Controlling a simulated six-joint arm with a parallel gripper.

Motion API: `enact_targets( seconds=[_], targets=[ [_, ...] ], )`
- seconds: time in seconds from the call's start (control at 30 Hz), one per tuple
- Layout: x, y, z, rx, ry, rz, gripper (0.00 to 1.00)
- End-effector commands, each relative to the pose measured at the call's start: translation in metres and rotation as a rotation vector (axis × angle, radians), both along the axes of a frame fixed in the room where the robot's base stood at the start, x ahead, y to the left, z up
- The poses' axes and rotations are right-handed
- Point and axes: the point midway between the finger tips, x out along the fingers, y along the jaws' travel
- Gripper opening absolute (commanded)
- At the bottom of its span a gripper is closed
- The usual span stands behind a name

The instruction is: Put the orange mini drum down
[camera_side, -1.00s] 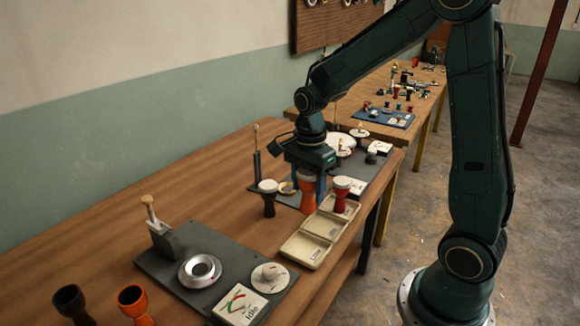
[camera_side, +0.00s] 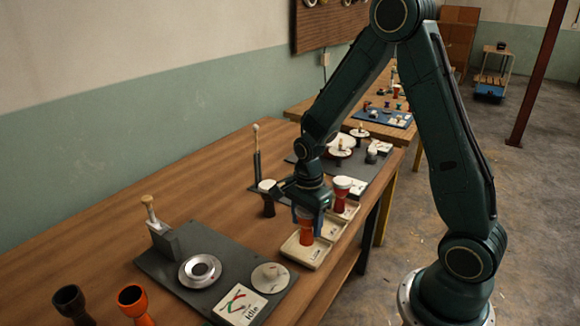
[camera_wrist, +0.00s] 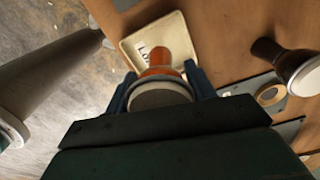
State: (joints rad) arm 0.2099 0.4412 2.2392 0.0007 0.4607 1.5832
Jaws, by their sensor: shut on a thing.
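The orange mini drum (camera_side: 306,230) is upright in my gripper (camera_side: 308,208), over the nearest compartment of the cream tray (camera_side: 290,246). My gripper (camera_wrist: 163,88) is shut on the drum, with one blue finger on each side. I cannot tell whether the drum's foot touches the tray floor.
A red drum (camera_side: 341,192) stands in the tray's far compartment. A dark drum (camera_side: 268,200) stands left of my gripper. A grey board (camera_side: 165,268) with a ring and a dial card lies nearer the camera. An orange goblet (camera_side: 135,303) and a dark goblet (camera_side: 72,303) stand at the front.

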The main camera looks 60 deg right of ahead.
Motion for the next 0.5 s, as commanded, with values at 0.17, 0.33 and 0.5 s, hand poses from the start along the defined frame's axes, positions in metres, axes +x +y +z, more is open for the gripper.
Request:
enact_targets(
  seconds=[0.17, 0.33, 0.5],
  targets=[
    [-0.001, 0.000, -0.018, 0.001, 0.005, 0.000, 0.27],
    [-0.001, 0.000, -0.030, 0.000, 0.002, 0.000, 0.27],
    [0.000, 0.000, -0.031, 0.000, 0.001, 0.000, 0.27]
  ],
)
